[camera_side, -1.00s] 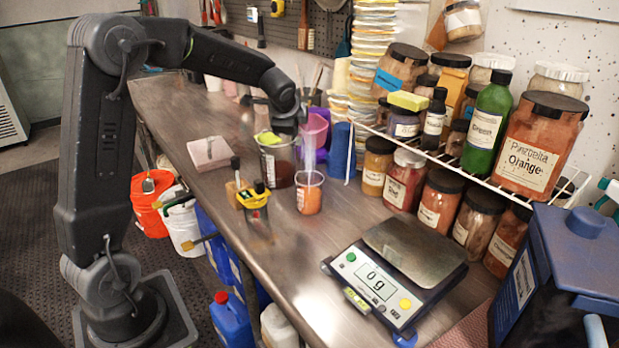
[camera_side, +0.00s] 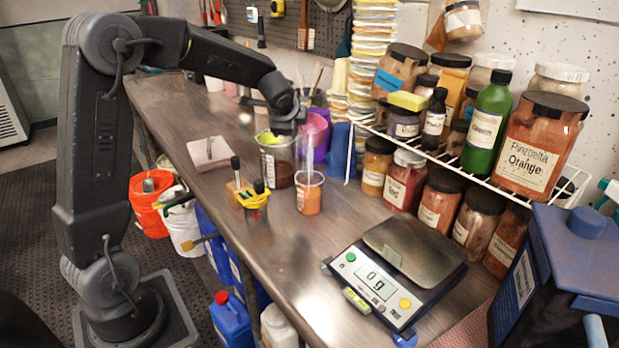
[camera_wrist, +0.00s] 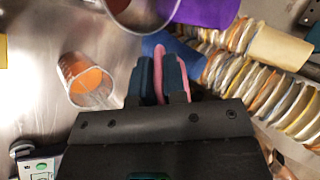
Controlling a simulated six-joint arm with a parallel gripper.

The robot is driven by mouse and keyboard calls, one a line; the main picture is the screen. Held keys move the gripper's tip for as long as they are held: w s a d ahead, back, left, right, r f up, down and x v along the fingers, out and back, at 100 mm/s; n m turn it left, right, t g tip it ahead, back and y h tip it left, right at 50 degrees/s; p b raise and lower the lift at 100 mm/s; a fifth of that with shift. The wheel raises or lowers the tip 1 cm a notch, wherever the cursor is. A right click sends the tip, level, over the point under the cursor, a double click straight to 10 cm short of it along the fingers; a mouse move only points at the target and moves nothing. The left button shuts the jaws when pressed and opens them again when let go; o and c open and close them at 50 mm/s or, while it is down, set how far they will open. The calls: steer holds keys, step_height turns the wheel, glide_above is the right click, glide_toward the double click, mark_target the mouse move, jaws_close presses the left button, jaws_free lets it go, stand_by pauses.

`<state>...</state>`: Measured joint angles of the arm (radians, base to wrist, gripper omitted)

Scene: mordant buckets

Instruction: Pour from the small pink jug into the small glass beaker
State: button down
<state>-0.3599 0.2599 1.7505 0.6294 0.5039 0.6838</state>
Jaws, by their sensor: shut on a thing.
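My gripper (camera_wrist: 157,82) is shut on the small pink jug (camera_wrist: 159,68); only a thin pink strip of it shows between the fingers in the wrist view. In the side view the pink jug (camera_side: 318,124) is at the gripper's right, above and behind the small glass beaker; its mouth and contents are not clear. The small glass beaker (camera_side: 309,190) stands upright on the bench with orange content. It also shows in the wrist view (camera_wrist: 84,80), left of the fingers and apart from them.
A larger glass beaker (camera_side: 277,165) with dark red content stands just behind and left. A purple vessel (camera_side: 321,150) and a blue cup (camera_side: 341,152) stand close behind. Jars fill the right rack.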

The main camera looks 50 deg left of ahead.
steer(key=shift+r+t+y, duration=0.1)
steer(key=shift+t+y, duration=0.2)
steer(key=shift+s+d+f+t+y, duration=0.1)
steer(key=shift+s+f+t+y, duration=0.05)
steer(key=shift+f+t+y, duration=0.55)
steer(key=shift+s+d+f+t+y, duration=0.1)
steer(key=shift+f+t+y, duration=0.5)
steer(key=shift+t+y, duration=0.2)
stand_by(4.5)
steer(key=shift+w+a+r+g+h, duration=0.15)
steer(key=shift+r+g+h, duration=0.15)
steer(key=shift+r, duration=0.15)
steer(key=shift+r+g+h, duration=0.3)
steer(key=shift+g+h, duration=0.3)
steer(key=shift+r+g+h, duration=0.35)
steer(key=shift+g+h, duration=0.05)
